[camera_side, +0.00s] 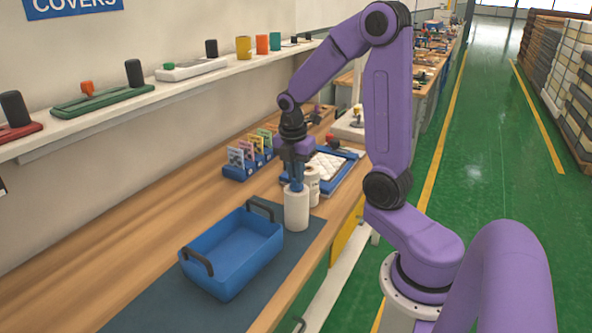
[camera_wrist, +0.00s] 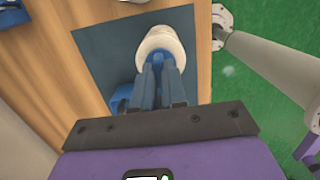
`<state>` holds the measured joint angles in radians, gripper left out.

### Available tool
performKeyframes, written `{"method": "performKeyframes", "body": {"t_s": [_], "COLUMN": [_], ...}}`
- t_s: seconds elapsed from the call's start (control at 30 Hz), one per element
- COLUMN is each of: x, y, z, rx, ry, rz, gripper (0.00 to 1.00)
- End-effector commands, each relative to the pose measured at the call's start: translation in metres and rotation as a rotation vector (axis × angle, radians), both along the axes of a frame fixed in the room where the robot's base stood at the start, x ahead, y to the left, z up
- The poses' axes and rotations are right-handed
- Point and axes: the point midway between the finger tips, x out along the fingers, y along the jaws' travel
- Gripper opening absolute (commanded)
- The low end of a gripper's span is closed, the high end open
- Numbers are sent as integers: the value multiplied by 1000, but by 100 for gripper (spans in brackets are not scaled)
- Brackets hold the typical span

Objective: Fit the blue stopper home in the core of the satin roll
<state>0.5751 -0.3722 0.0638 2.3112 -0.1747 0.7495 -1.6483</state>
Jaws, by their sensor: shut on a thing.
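The satin roll (camera_side: 297,213) is a white upright cylinder on the dark mat, just right of the blue bin. It also shows in the wrist view (camera_wrist: 160,33), seen from above. My gripper (camera_side: 297,178) points down over the roll's top. In the wrist view my gripper (camera_wrist: 160,72) is shut on the blue stopper (camera_wrist: 158,57), which lies over the middle of the roll. The fingers and stopper hide the core's opening, so I cannot tell how deep the stopper sits.
A blue bin (camera_side: 222,270) with dark handles stands left of the roll. A white container (camera_side: 313,174) is close behind the roll. A blue rack (camera_side: 236,171) of cards and a blue tray (camera_side: 347,177) with a quilted white piece lie farther back. The bench front-left is clear.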

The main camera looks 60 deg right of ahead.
Motion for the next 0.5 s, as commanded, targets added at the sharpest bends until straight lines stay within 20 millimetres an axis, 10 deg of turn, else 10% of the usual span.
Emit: {"method": "performKeyframes", "body": {"t_s": [0.1, 0.23, 0.5], "x": [0, 0, 0], "y": [0, 0, 0], "z": [-3, -2, -2], "rx": [0, 0, 0], "ry": [1, 0, 0], "rz": [0, 0, 0], "gripper": [0, 41, 41]}}
